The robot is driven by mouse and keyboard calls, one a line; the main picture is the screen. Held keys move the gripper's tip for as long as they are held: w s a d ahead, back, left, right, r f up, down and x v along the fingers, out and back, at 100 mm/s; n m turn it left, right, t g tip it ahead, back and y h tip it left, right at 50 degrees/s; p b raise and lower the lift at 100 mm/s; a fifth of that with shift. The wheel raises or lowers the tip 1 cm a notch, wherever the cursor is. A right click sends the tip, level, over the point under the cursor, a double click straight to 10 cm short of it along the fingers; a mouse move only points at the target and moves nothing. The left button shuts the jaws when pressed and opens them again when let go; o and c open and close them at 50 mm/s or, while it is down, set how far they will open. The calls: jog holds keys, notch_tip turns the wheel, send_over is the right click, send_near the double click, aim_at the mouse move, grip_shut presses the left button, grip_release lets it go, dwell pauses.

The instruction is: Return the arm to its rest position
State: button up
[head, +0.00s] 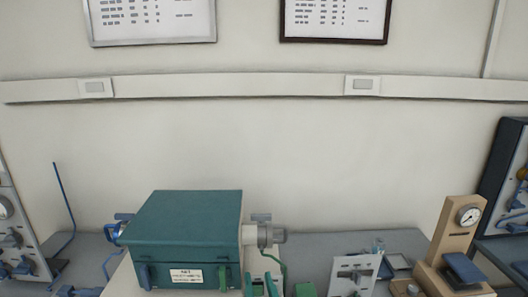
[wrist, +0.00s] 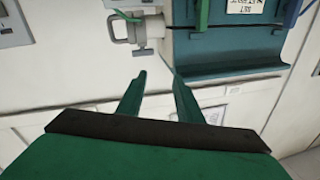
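My gripper (wrist: 159,76) shows in the wrist view as a green body with two green fingers. The fingers stand apart with nothing between them. A teal box-shaped furnace (wrist: 222,52) lies beyond the fingertips at the top of the wrist view, with its label upside down. I cannot tell from this view whether the right finger touches it. In the head view the furnace (head: 190,222) stands on the bench at lower left of centre, its lid down. Green finger-like pieces show at the bottom edge beside it; I cannot tell if they are my gripper.
A grey cylindrical fitting (head: 268,235) sticks out from the furnace's right side. A tan stand with a dial (head: 458,228) and a pale bracket (head: 352,273) stand to the right. Dark equipment (head: 505,165) is at the far right.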

jog(key=s+d+f+m+g+h, duration=0.15)
jog(key=s+f+h, duration=0.25)
jog(key=s+f, duration=1.55)
jog(key=s, duration=0.9)
jog(key=s+f+n+g, duration=0.1)
jog(key=s, duration=1)
jog(key=shift+f, duration=0.35)
jog(key=shift+w+a+n, duration=0.1)
jog(key=shift+w+n, duration=0.05)
jog(key=shift+n, duration=0.1)
